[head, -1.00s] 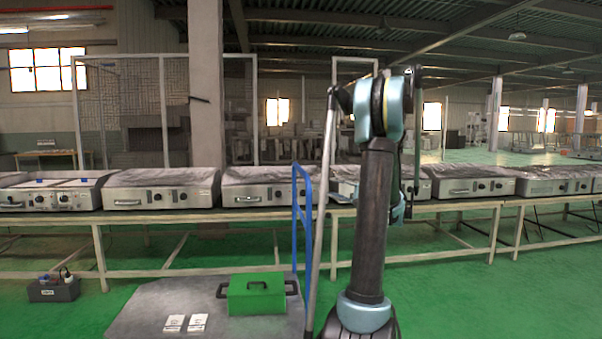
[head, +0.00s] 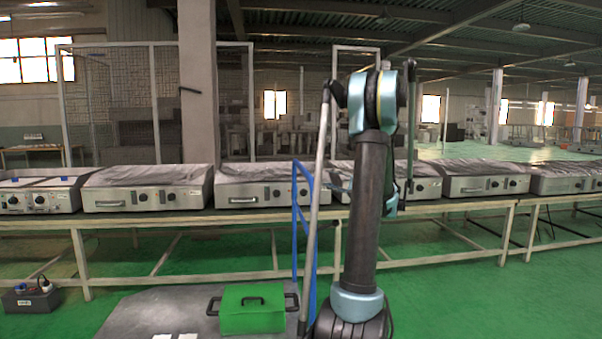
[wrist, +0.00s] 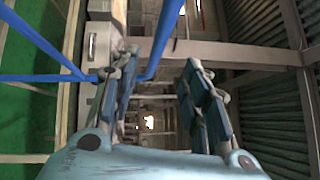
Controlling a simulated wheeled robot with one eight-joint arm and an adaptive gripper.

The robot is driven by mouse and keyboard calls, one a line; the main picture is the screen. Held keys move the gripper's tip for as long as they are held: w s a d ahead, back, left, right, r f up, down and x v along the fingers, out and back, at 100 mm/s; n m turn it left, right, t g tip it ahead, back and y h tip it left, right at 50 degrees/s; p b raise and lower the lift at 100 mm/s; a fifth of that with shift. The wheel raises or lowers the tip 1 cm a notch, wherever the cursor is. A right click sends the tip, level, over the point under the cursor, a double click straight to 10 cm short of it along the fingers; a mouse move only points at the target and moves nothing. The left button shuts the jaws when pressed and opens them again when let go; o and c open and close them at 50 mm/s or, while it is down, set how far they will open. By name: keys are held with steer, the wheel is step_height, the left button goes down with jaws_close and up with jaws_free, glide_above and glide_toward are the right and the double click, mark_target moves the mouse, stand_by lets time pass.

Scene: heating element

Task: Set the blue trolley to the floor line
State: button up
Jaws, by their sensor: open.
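The blue trolley has a flat grey deck (head: 130,315) at the bottom of the head view and a tall blue handle (head: 294,225) at its right side. In the wrist view, blue handle tubes (wrist: 165,35) run past and between the fingers. My gripper (wrist: 161,64) is open, with its left fingers close to the blue tubes; I cannot tell whether they touch. In the head view my arm hides most of the gripper. A green toolbox (head: 252,312) stands on the deck beside the handle. No floor line can be made out.
A long bench (head: 130,217) with several steel heating units (head: 262,190) crosses the view behind the trolley. A dark box (head: 30,299) with plugs sits on the floor at left. Green floor (head: 480,300) is clear at right.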

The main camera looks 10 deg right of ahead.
mark_target(302, 169)
steer(key=x, duration=1.6)
jaws_close()
